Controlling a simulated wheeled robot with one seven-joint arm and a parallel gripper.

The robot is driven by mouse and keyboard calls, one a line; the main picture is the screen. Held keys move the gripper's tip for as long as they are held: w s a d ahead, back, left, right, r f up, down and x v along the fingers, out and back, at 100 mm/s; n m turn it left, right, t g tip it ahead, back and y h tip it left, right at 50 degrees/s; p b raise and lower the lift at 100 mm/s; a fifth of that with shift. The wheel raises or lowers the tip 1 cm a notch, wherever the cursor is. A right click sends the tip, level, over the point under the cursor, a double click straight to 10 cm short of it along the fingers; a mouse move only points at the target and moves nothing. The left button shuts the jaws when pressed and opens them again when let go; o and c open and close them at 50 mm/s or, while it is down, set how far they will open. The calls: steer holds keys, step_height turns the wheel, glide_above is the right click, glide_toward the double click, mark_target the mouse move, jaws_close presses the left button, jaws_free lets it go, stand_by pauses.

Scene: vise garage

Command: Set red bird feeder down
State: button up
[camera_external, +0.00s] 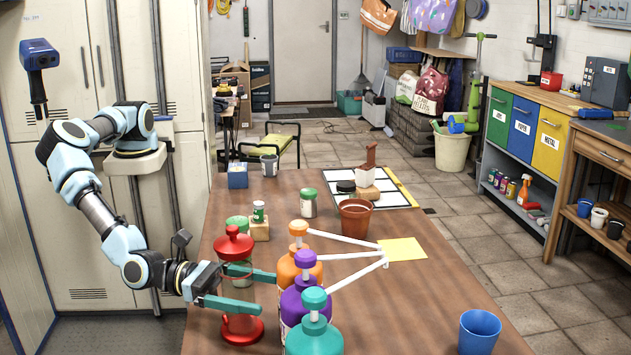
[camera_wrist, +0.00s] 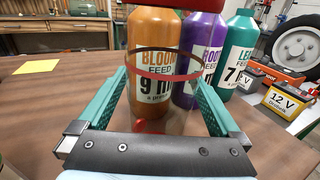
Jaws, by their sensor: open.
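The red bird feeder (camera_external: 233,246) stands upright near the table's left edge, with a red lid, a clear body and a red base that appears to rest on the wooden table (camera_external: 430,310). My gripper (camera_external: 264,293) is open, with one green finger on each side of the feeder's clear middle. In the wrist view, the feeder's clear body and dark red ring (camera_wrist: 165,52) lie between the spread fingers (camera_wrist: 160,80), and its red lid shows at the top edge. Whether either finger touches the body is not clear.
Orange (camera_external: 290,270), purple (camera_external: 301,297) and teal (camera_external: 314,336) pump bottles stand close right of the feeder, their long white spouts reaching toward a yellow sheet (camera_external: 403,249). A terracotta pot (camera_external: 355,218) and blue cup (camera_external: 479,332) stand farther right. The table's right middle is clear.

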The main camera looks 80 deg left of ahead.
steer(key=b+v, duration=0.2)
steer(key=v, duration=1)
